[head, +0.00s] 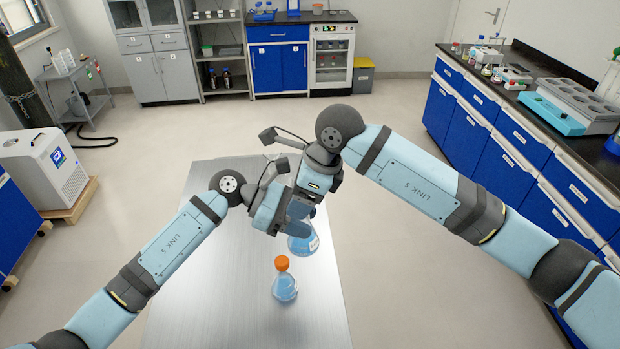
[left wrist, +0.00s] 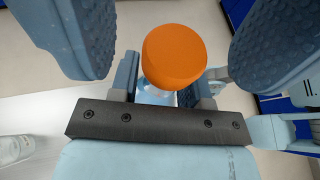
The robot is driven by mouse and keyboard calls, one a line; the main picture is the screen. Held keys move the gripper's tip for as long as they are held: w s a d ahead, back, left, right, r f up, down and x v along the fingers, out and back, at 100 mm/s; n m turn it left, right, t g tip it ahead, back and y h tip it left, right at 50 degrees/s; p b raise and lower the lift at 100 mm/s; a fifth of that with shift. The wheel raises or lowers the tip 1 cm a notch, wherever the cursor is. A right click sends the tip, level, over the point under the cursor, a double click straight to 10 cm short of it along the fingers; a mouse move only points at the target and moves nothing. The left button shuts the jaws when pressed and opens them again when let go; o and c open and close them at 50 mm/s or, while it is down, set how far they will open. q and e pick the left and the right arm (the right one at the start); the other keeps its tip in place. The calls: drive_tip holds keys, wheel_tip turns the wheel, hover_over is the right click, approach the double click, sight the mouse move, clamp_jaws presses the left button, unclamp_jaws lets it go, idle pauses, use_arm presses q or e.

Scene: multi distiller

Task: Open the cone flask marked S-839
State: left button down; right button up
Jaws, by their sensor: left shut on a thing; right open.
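A clear conical flask with blue liquid (head: 303,243) and a pale label hangs above the table below my grippers; the label is too small to read. My left gripper (head: 296,222) is shut on this flask near its neck. The flask's orange cap (left wrist: 175,57) is on and shows large in the left wrist view; in the head view my grippers hide it. My right gripper (head: 304,206) is above, its two textured blue fingers apart on either side of the cap in the left wrist view, with gaps to it.
A second flask with an orange cap (head: 284,281) and blue liquid stands upright on the metal table (head: 200,300), just below the held one. Blue cabinets with a black bench top (head: 545,110) stand at the right.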

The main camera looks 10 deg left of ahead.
drive_tip(key=shift+a+f, duration=0.2)
drive_tip(key=shift+f, duration=0.25)
drive_tip(key=c, duration=1.1)
drive_tip(key=shift+r, duration=0.15)
drive_tip(key=shift+r, duration=1)
